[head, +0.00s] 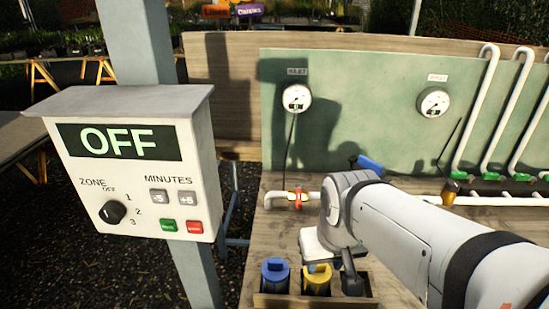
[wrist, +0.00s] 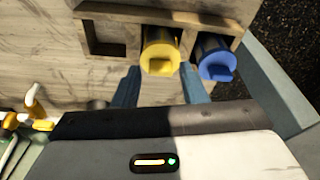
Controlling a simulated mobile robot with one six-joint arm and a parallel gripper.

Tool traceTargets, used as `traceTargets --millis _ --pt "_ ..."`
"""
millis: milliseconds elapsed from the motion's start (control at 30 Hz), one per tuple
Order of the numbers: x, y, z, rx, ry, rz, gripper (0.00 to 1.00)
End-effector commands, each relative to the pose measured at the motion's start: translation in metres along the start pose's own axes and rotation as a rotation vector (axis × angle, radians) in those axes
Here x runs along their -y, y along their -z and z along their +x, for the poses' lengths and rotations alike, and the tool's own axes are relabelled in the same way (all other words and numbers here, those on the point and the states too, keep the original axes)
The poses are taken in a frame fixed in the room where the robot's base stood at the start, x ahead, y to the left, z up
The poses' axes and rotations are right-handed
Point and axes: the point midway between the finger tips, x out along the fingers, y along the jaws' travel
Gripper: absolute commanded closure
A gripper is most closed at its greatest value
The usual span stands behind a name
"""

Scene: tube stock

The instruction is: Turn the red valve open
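The red valve (head: 298,198) sits on a white pipe (head: 275,200) at the foot of the green panel in the head view. My gripper (wrist: 159,76) shows in the wrist view with its two blue fingers apart. It is over the wooden holder, with a yellow canister (wrist: 160,55) in line with the gap between the fingers. I see no clear grip on it. In the head view my arm hangs in front of the pipe, to the right of the valve, and the fingertips are hard to make out. I cannot identify the red valve in the wrist view.
A blue canister (head: 275,275) stands beside the yellow one in the wooden holder (wrist: 222,15), whose other slot (wrist: 106,38) looks empty. A control box (head: 143,190) reading OFF is at the left. Gauges (head: 297,97) and white pipes (head: 475,110) are on the green panel (head: 365,85).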

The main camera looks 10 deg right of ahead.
Motion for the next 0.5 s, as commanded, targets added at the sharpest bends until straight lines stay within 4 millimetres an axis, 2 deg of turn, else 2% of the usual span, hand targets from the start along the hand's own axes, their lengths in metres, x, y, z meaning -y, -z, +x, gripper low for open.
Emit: traceTargets --millis 133,267,367,500 --pt "0.0 0.004 -0.002 0.004 0.0 0.003 0.62" --pt "-0.001 0.025 -0.008 0.021 -0.001 0.023 0.62" --pt "-0.001 0.053 -0.015 0.045 -0.002 0.046 0.62" --pt "-0.001 0.102 -0.019 0.086 -0.003 0.079 0.62"
